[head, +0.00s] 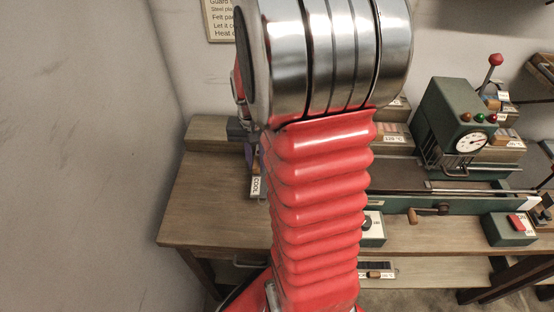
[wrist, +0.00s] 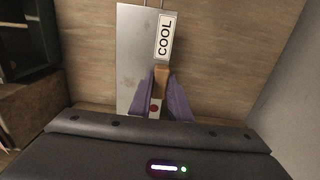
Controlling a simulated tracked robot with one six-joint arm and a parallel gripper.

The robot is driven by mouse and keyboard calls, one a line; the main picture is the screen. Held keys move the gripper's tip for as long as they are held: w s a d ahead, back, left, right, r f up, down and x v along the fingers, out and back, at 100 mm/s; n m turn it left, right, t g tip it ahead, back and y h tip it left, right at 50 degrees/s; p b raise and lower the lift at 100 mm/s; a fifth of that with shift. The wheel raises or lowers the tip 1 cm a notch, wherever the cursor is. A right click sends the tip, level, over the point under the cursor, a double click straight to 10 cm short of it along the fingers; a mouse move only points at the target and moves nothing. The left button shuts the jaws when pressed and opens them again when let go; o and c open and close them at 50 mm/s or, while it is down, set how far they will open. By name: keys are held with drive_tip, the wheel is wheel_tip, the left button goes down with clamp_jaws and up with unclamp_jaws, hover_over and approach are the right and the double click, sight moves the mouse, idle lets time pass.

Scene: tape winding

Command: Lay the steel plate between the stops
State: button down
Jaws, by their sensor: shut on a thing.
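In the wrist view, my gripper (wrist: 163,98) has its purple fingers shut on a narrow tan grip (wrist: 161,78). A small red dot shows on a pale part between the fingers. Under and beyond it is a pale grey metal plate (wrist: 132,60), with a white COOL label (wrist: 165,37) at its upper right. I cannot tell whether the tan grip is joined to this plate. In the head view, the COOL label (head: 255,187) shows just left of my red arm. My gripper is mostly hidden there, and I cannot make out the stops.
A wooden bench (head: 205,215) runs along the wall, with bare room at its left. At the right stand a green machine with a gauge (head: 455,125), a long green rail with a crank (head: 428,210) and a red-switch box (head: 512,228). A wall sign is partly cut off.

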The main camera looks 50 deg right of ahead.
drive_tip(key=w+a, duration=0.4)
drive_tip(key=shift+w, duration=0.35)
drive_tip(key=shift+a, duration=0.1)
idle(0.3)
